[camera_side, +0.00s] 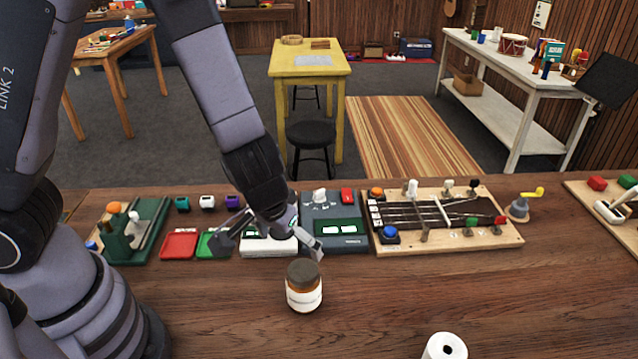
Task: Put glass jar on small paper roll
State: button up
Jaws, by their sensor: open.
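A glass jar (303,287) with a dark brown lid and a pale label stands upright on the wooden table, near the middle of the view. A small white paper roll (444,347) stands on end near the front edge of the picture, to the right of the jar and closer to the camera; its lower part is cut off. My gripper (268,254) is open and empty, its fingers spread behind and to the left of the jar. One finger appears close to the jar's lid; I cannot tell whether they touch.
The table (380,305) between jar and roll is clear.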

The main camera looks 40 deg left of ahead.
notch_tip(320, 180, up, 16)
jog(key=w+m+t+h, duration=0.1)
jog(key=m+t+h, duration=0.1)
jog(key=h, duration=0.3)
jog(key=s+a+r+m, duration=0.1)
jog(key=s+a+r, duration=0.4)
jog(key=r, duration=0.1)
jog(key=shift+s+a, duration=0.35)
jog(key=shift+s, duration=0.05)
jog(key=s+a+y, duration=0.1)
jog(key=s+a, duration=0.2)
jog(key=s+a+r+y, duration=0.1)
jog(key=s+a+y, duration=0.1)
jog(key=s+a, duration=0.1)
jog(key=s+a+y, duration=0.1)
jog(key=s+a, duration=0.2)
jog(key=a, duration=0.1)
jog(key=shift+s+a+r+n, duration=0.2)
jog(key=shift+a+r+n, duration=0.05)
jog(key=shift+r+n, duration=0.15)
jog(key=shift+c, duration=0.6)
jog(key=shift+w, duration=0.1)
